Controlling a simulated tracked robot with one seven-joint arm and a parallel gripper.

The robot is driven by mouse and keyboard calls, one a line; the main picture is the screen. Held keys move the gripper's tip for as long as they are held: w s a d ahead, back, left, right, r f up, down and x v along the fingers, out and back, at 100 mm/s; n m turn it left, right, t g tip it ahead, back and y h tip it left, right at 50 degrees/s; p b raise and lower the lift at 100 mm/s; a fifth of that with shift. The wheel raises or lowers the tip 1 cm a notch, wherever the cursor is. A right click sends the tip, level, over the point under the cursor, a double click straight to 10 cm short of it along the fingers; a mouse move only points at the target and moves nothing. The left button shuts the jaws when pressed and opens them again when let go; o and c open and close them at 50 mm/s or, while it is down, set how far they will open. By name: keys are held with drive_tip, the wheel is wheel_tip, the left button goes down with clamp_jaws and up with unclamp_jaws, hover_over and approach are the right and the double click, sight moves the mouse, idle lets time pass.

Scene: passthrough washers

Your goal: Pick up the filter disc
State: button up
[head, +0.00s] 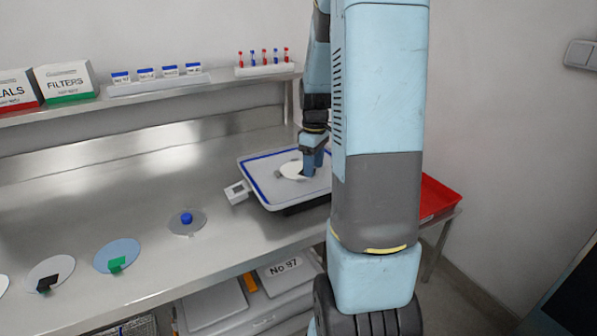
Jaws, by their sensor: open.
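A white disc (289,171) lies on a pale tray with a blue border (256,176) on the steel bench; I take it to be the filter disc. A dark patch shows near its middle, partly hidden by my gripper. My gripper (309,172) points down over the right part of the disc. It is open, but the fingers are small and I cannot tell whether they touch the disc. My large blue arm hides the tray's right end.
Several discs lie along the bench: a grey one with a blue knob (187,219), a blue one with a green tab (117,256) and a grey one with a black tab (50,273). A shelf (157,92) holds boxes and vials. A red tray (438,197) stands right.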

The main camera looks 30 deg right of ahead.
drive_tip(key=shift+f, duration=0.55)
drive_tip(key=shift+c, duration=0.4)
clamp_jaws()
